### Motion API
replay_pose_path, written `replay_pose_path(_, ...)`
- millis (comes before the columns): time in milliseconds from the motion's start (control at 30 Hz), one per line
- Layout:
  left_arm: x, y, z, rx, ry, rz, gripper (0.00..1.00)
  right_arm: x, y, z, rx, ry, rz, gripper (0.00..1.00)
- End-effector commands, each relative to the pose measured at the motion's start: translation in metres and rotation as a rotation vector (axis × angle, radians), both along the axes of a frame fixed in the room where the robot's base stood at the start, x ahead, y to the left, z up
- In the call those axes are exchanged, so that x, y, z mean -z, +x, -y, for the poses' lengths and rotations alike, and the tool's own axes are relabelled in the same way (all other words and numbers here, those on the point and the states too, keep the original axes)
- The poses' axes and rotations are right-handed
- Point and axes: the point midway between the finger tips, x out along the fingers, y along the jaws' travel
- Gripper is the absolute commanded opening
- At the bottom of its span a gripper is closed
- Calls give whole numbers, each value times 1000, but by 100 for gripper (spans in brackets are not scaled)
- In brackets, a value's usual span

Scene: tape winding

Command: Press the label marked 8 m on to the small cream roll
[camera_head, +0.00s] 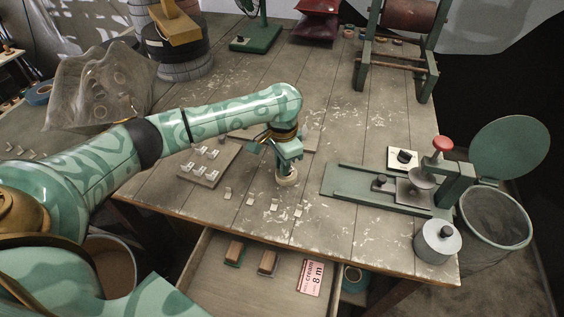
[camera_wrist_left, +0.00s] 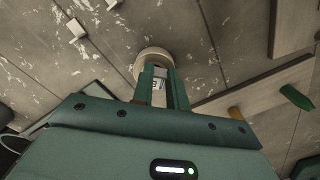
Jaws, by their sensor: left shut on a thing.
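The small cream roll (camera_head: 287,181) stands on the table under my left gripper (camera_head: 288,168). In the left wrist view the roll (camera_wrist_left: 150,56) lies at the fingertips of my left gripper (camera_wrist_left: 158,72). The gripper points down and is shut on a small whitish label (camera_wrist_left: 158,92) with a dark mark. The mark is too small to read. The label's far end is close to the roll, but I cannot tell whether it touches. My right gripper is not in view.
Several small pale pieces lie on a board (camera_head: 187,176) and loose on the table. A pink card (camera_head: 311,278) reading "cream 8 m" lies in the open drawer (camera_head: 215,292) with two brown-handled blocks. A green bench device (camera_head: 360,189) stands right of the roll.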

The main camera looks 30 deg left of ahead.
Motion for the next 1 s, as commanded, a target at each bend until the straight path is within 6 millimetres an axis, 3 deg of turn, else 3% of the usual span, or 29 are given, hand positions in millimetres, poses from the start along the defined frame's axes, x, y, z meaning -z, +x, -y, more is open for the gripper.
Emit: replay_pose_path(1000,1,0,0,1,1,-2,0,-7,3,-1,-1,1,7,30)
